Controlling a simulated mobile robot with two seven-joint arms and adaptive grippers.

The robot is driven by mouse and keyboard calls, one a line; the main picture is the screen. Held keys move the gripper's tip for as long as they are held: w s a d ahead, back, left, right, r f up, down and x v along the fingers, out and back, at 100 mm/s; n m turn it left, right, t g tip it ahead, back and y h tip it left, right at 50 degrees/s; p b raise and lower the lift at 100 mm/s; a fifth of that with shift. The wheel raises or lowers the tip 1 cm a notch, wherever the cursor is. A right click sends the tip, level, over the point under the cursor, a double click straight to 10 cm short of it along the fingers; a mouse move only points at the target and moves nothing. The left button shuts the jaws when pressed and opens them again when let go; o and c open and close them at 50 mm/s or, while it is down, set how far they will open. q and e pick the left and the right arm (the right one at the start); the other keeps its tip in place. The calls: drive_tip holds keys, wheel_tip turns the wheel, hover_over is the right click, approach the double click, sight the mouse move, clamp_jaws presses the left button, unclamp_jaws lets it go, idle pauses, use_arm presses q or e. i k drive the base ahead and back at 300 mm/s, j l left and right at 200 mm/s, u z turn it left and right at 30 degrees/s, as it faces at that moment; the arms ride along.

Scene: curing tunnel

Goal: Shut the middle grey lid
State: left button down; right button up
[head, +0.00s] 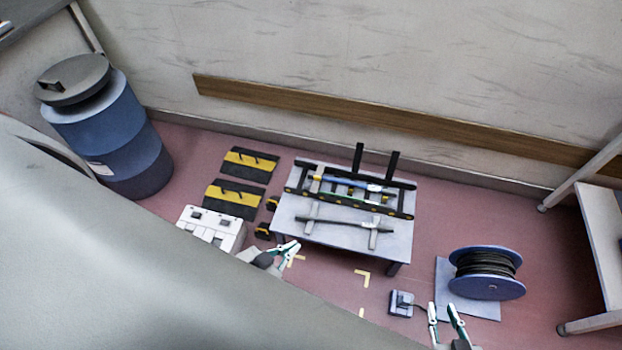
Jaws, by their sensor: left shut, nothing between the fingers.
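No middle grey lid can be picked out for certain in the head view. The one clear grey lid (75,78) is round and dark, sitting off-centre on top of a blue barrel (125,150) at the left. My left gripper (290,252) is shut and empty, low in front of the small table and well to the right of the barrel. My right gripper (442,308) is open and empty near the bottom edge, left of the cable reel. A large blurred grey surface fills the lower left and hides what lies behind it.
A low grey table (343,245) holds a dark rack (350,190) and a rod. A white box (212,228), black-yellow ramps (250,165) and a cable reel (486,272) stand around it. A blue block (401,303) lies on the red floor. A white-topped bench (600,235) is at right.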

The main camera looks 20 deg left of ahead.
sight(360, 145)
drive_tip(key=u, duration=0.4)
drive_tip(key=i+l+u, duration=0.1)
drive_tip(key=l+u, duration=0.15)
drive_tip(key=u, duration=0.25)
drive_tip(key=l+u, duration=0.25)
drive_tip(key=u, duration=0.25)
drive_tip(key=i, duration=0.05)
